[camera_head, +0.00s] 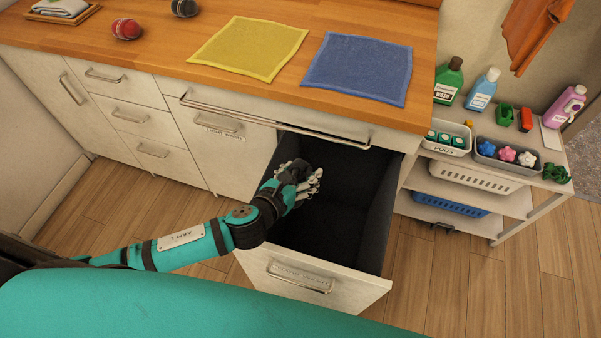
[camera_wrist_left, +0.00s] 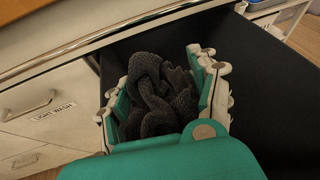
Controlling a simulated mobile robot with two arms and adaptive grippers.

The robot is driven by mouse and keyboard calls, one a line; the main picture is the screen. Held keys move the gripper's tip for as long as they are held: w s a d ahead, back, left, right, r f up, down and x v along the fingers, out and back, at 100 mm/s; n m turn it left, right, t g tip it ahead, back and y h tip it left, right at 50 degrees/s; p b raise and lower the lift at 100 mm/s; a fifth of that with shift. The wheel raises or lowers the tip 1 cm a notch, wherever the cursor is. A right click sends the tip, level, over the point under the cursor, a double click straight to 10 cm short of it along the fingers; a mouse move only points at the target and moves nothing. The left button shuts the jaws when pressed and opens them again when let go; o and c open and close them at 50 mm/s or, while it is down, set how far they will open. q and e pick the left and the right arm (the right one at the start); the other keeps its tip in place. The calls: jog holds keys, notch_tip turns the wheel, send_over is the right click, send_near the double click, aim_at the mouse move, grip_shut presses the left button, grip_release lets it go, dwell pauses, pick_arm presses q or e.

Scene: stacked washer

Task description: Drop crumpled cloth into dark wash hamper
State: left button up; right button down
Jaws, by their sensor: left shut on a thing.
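My left gripper (camera_head: 306,182) is over the open dark wash hamper (camera_head: 350,215), a pull-out drawer with a black lining and a white labelled front. In the left wrist view my left gripper (camera_wrist_left: 165,85) is shut on a dark grey crumpled cloth (camera_wrist_left: 158,95), which sits bunched between the fingers. The hamper's black inside (camera_wrist_left: 255,75) shows behind and to the right of the cloth. In the head view the hand mostly hides the cloth. The visible part of the hamper looks empty. My right gripper is not in view.
The shut light wash drawer (camera_head: 225,150) is left of the hamper. The wooden counter (camera_head: 160,55) above holds a yellow cloth (camera_head: 250,48), a blue cloth (camera_head: 358,68) and two balls. A shelf (camera_head: 520,185) with bottles and baskets stands at the right.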

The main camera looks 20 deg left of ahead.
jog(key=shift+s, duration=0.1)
pick_arm(q)
jog(key=o, duration=0.9)
jog(key=shift+o, duration=0.2)
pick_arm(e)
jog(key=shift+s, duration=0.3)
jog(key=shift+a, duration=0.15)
pick_arm(q)
jog(key=shift+s, duration=0.1)
jog(key=v, duration=1.2)
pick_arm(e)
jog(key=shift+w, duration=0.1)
